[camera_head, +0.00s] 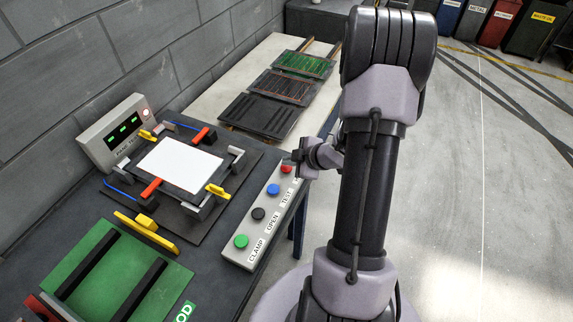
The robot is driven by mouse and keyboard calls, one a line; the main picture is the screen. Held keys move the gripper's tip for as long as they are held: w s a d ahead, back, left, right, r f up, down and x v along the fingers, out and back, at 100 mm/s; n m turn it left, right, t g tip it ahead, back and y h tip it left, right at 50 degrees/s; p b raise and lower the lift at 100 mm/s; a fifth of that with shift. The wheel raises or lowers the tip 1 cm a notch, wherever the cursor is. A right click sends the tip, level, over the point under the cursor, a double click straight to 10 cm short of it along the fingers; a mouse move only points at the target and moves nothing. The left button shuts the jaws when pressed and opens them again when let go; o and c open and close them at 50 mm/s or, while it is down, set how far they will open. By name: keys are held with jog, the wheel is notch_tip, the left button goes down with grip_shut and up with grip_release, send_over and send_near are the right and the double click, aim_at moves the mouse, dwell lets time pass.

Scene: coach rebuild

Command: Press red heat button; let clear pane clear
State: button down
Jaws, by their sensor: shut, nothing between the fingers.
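The red button (286,169) is the far one in a row on a pale button box (249,246) at the bench's front edge. Its label is mostly hidden behind my gripper. My gripper (308,160) is seen small and partly behind my arm; it is shut and empty, just right of the red button. I cannot tell whether it touches the button. The pane (180,165) lies flat in a dark clamp frame and looks plain opaque white.
Blue, black and green buttons share the box, with labels TEST, OPEN and CLAMP. A tester box (116,134) with green displays stands behind the frame. Dark and green panels (304,64) lie on a pale table beyond. A green tray (115,274) is at front left. Floor at right is clear.

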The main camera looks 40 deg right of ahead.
aim_at(289, 169)
jog(key=shift+r, duration=0.35)
notch_tip(289, 169, up, 5)
jog(key=p, duration=0.5)
jog(key=shift+r, duration=0.15)
dwell(0.4)
